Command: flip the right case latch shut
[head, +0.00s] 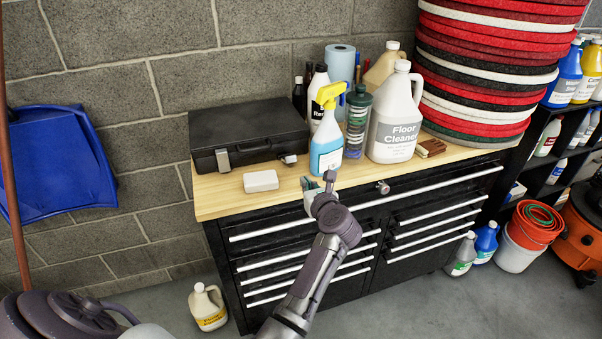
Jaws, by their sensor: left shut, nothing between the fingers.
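A black case (248,130) with its lid down sits at the left end of the wooden workbench top. Its right latch (289,159) is a small pale metal tab that sticks out from the case front, near the right corner. The left latch (222,160) lies upright against the front. My left gripper (316,188) is shut and empty at the bench's front edge, to the right of and nearer than the right latch, apart from it. Its fingertips are small and partly hidden by its own wrist. My right gripper is not in view.
A white block (261,181) lies in front of the case. A blue spray bottle (327,145), a green bottle (357,122) and a floor cleaner jug (394,125) stand close on the right. Stacked red, white and black pads (485,75) rise behind. Drawer handles line the bench front.

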